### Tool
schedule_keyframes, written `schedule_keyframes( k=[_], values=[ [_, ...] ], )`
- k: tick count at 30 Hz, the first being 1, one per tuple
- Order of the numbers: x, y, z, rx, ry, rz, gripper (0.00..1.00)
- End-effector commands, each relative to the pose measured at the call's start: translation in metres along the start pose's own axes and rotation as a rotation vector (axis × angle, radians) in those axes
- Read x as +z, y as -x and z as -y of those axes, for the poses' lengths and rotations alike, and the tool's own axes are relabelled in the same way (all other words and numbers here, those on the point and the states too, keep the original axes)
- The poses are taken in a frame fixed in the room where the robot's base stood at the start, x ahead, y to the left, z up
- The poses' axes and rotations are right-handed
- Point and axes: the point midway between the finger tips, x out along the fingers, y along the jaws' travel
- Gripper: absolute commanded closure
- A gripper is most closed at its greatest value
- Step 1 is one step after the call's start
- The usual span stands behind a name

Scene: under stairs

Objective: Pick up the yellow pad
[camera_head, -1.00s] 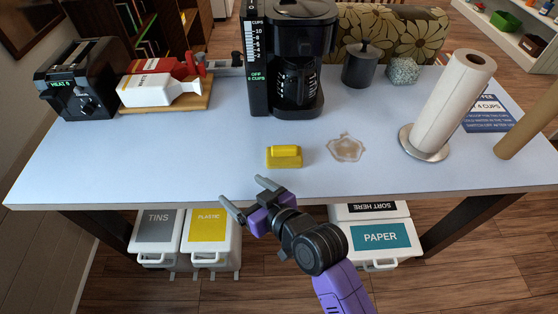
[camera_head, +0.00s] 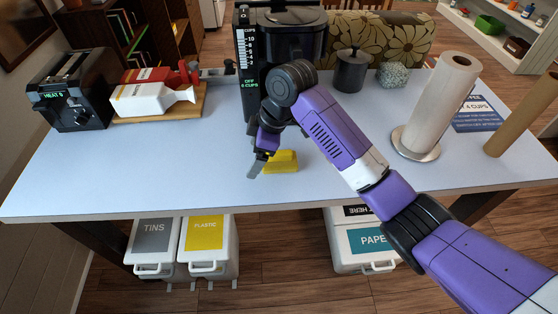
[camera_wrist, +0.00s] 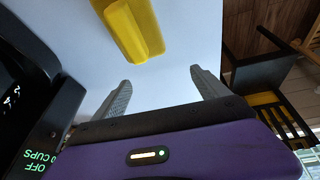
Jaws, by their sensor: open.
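The yellow pad (camera_head: 283,163) lies on the pale blue tabletop, partly hidden behind my gripper in the head view. It has a raised yellow ridge on top, which shows in the wrist view (camera_wrist: 128,25). My gripper (camera_head: 257,168) hangs over the table just left of the pad in the head view. In the wrist view the two grey fingers of my gripper (camera_wrist: 158,88) are spread apart with nothing between them. The pad lies ahead of the fingertips there, nearer the left finger, apart from both.
The black coffee maker (camera_head: 280,40) stands close behind my gripper. A paper towel roll (camera_head: 436,105) stands at the right, and a toaster (camera_head: 75,90) and a board with bottles (camera_head: 155,100) are at the left. The table's front left is clear.

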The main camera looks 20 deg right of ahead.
Motion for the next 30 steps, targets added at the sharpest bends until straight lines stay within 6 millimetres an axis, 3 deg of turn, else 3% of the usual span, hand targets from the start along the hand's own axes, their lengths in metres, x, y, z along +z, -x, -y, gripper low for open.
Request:
schedule_keyframes(
  k=[1,6,10,20,30],
  values=[
    [0.012,0.015,-0.011,-0.015,0.026,0.059,0.15],
    [0.041,0.046,-0.023,-0.078,0.078,0.192,0.15],
    [0.05,0.055,-0.025,-0.1,0.091,0.231,0.15],
    [0.059,0.028,-0.022,-0.105,0.092,0.234,0.15],
    [0.071,-0.014,-0.02,-0.103,0.092,0.233,0.15]
  ],
)
